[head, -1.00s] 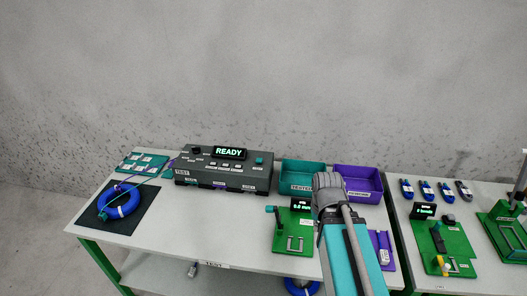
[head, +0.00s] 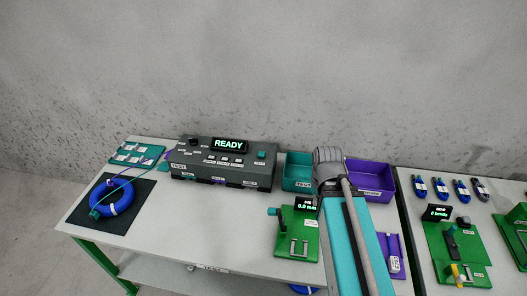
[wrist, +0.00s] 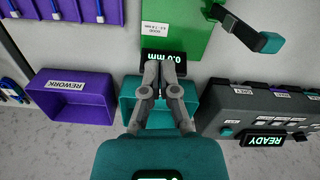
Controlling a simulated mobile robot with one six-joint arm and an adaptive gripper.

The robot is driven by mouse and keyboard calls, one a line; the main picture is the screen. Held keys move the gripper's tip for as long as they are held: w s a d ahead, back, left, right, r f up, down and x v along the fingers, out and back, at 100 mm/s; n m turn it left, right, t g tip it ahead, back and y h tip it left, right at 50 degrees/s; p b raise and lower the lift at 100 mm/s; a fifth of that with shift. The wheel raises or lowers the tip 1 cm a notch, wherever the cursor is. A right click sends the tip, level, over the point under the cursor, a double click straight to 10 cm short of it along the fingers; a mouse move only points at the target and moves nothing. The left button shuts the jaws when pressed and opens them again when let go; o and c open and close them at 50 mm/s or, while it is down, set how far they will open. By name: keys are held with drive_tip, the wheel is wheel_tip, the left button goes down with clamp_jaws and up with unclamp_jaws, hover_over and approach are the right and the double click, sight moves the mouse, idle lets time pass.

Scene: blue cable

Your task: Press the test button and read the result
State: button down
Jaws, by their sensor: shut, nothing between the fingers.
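The dark grey tester (head: 216,166) stands at the back of the table, its display (head: 229,145) reading READY. A teal button (head: 262,154) sits at the right end of its top. In the wrist view the tester (wrist: 262,108) is at the right, with the teal button (wrist: 228,131) at its near end. My gripper (wrist: 161,60) is shut and empty, over the teal bin and the small gauge display, left of the tester and apart from it. A blue cable coil (head: 112,199) lies on a black mat at left.
A teal bin (head: 297,184) and a purple REWORK bin (head: 370,180) stand right of the tester. A green gauge fixture (head: 296,245) showing 0.0 mm is in front. Another green fixture (head: 452,250) and several small blue cables (head: 441,188) are on the right table.

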wheel_tip(320, 180, up, 4)
drive_tip(key=n+t+h+b, duration=0.2)
drive_tip(key=n+t+h, duration=0.15)
drive_tip(key=t, duration=0.45)
hover_over(261, 154)
drive_tip(key=shift+h, duration=0.45)
drive_tip(key=shift+f, duration=0.25)
wheel_tip(261, 154, down, 8)
drive_tip(key=b, duration=0.8)
drive_tip(key=shift+f, duration=0.2)
drive_tip(key=shift+f+b, duration=0.1)
drive_tip(key=shift+b, duration=0.25)
drive_tip(key=shift+s+f+b, duration=0.1)
drive_tip(key=shift+f+b, duration=0.2)
